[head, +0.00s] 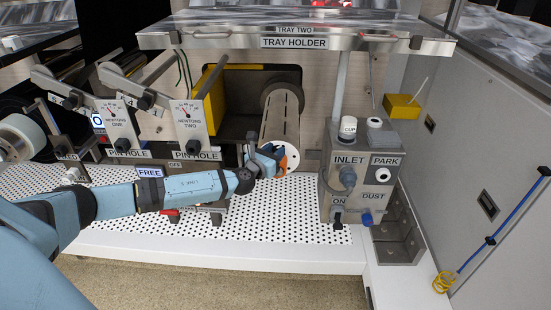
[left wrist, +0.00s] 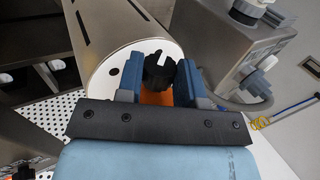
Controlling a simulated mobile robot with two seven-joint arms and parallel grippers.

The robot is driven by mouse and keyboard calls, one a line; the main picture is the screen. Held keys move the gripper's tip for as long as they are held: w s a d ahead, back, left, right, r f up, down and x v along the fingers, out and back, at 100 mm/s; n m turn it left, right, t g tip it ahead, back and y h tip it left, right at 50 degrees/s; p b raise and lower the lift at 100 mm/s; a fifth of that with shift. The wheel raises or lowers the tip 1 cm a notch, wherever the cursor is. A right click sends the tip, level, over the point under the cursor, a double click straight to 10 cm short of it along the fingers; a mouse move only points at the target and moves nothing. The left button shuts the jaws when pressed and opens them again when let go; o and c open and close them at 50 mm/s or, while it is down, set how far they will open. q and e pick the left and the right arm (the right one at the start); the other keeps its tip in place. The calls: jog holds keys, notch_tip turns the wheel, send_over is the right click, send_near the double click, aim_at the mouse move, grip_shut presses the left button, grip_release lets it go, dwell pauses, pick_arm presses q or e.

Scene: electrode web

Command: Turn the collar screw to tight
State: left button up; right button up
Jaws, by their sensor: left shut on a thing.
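The collar screw is a black notched knob (left wrist: 159,70) in front of the white end face of a slotted metal cylinder (left wrist: 97,28). In the left wrist view, the two blue fingers of my left gripper (left wrist: 160,76) stand on either side of the knob and are shut on it. An orange part (left wrist: 156,98) shows just below the knob. In the head view my left gripper (head: 276,157) is at the front end of the cylinder (head: 281,122), and its fingers hide the knob. My right gripper is in neither view.
The grey inlet box (head: 358,175) with a cup and hose stands close to the right of the cylinder. The tray holder (head: 297,40) spans above. Two gauges (head: 189,122) stand at the left. The perforated white deck (head: 280,220) in front is mostly clear.

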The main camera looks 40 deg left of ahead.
pick_arm(q)
jog(key=shift+a+f+m+h+b, duration=0.15)
jog(key=shift+f+m+h+b, duration=0.25)
jog(key=shift+h+b, duration=0.5)
jog(key=m+h+b, duration=0.1)
jog(key=h+b, duration=0.1)
jog(key=b, duration=0.1)
jog(key=m+h+b, duration=0.2)
jog(key=b, duration=0.2)
jog(key=shift+a+g, duration=0.2)
jog(key=shift+g, duration=0.2)
jog(key=shift+w+a+r+m+g+h+b, duration=0.15)
jog(key=shift+m+g+h+b, duration=0.3)
jog(key=shift+h+b, duration=0.5)
jog(key=shift+r+m+g+h+b, duration=0.2)
jog(key=shift+m+g+h+b, duration=0.2)
jog(key=shift+m+h, duration=0.4)
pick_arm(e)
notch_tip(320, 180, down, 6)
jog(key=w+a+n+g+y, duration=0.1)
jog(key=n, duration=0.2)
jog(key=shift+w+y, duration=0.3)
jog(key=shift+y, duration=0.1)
pick_arm(q)
jog(key=shift+r+h, duration=0.1)
jog(key=shift+h, duration=0.25)
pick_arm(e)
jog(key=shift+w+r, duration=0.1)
